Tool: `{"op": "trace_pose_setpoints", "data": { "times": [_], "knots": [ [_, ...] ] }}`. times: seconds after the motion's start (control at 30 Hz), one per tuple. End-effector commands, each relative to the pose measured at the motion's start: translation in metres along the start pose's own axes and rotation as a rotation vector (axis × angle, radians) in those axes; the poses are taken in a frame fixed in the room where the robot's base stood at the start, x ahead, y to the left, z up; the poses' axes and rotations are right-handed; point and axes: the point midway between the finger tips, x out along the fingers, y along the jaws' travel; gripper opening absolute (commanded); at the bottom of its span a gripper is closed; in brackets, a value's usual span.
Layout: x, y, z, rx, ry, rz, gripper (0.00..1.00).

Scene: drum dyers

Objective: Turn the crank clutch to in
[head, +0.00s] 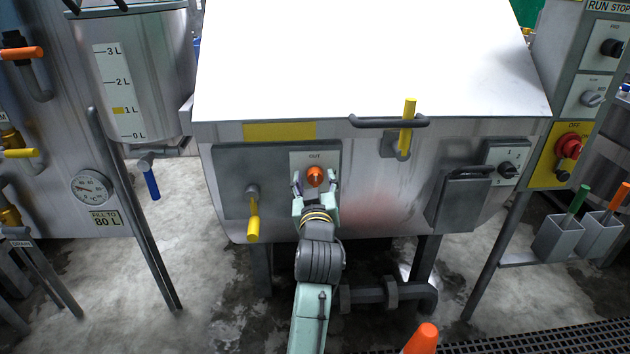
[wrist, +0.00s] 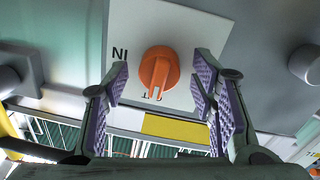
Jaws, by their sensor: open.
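The crank clutch is an orange round knob (head: 315,176) with a raised bar, on a pale plate on the front of the steel drum machine. "OUT" is printed above it in the head view. In the wrist view the knob (wrist: 158,68) sits between my fingers; "IN" is printed at its left and a partly hidden label lies below. The knob's bar points down toward that partly hidden label. My gripper (head: 315,184) is open, its purple-padded fingers on either side of the knob; in the wrist view gaps show between pads and knob.
A yellow-handled crank (head: 253,220) hangs left of the clutch plate. A yellow lever (head: 408,125) and grey bar handle (head: 370,121) are on the lid's front edge above right. A grey box (head: 460,200) and a black switch (head: 508,170) are farther right.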

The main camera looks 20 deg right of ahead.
Motion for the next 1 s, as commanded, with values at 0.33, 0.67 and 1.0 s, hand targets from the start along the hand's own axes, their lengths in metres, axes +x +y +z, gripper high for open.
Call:
{"op": "trace_pose_setpoints", "data": {
  "times": [0.33, 0.67, 1.0],
  "knots": [
    [-0.0003, -0.0001, 0.0001, 0.000, 0.000, 0.000, 0.40],
    [-0.0004, -0.0001, 0.0002, 0.000, 0.000, 0.000, 0.18],
    [-0.0004, -0.0002, 0.0001, 0.004, 0.000, 0.000, 0.04]
  ]
}}
